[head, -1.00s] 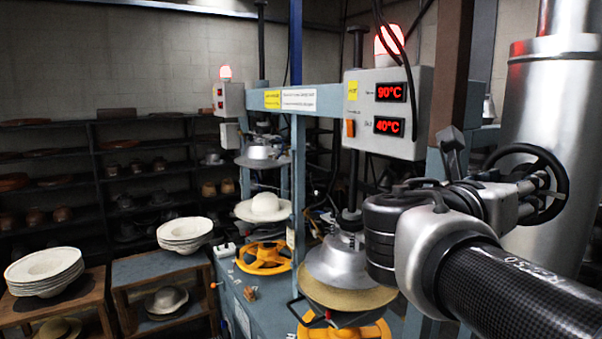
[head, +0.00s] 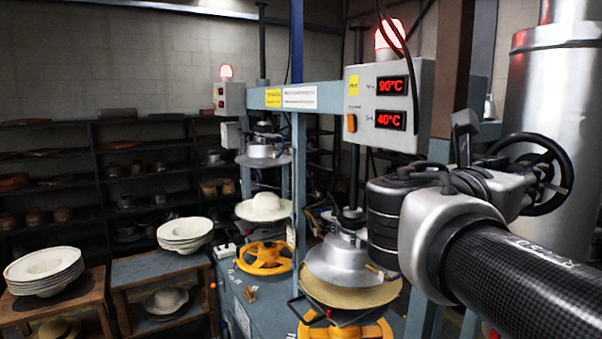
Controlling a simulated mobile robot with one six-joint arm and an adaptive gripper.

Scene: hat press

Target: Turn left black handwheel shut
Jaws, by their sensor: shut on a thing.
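One black handwheel (head: 570,176) shows at the right, in front of the silver pipe. Its upper and right rim is visible; my gripper and wrist cover much of its left and lower part. My gripper (head: 538,187) reaches in from the left and is shut on the handwheel. The exact contact between the fingers and the rim or spokes is hard to make out. How far the wheel is turned does not show.
A control box (head: 388,105) with red readouts hangs left of a brown post. Stacked pale hats (head: 45,266) and dark shelves fill the left.

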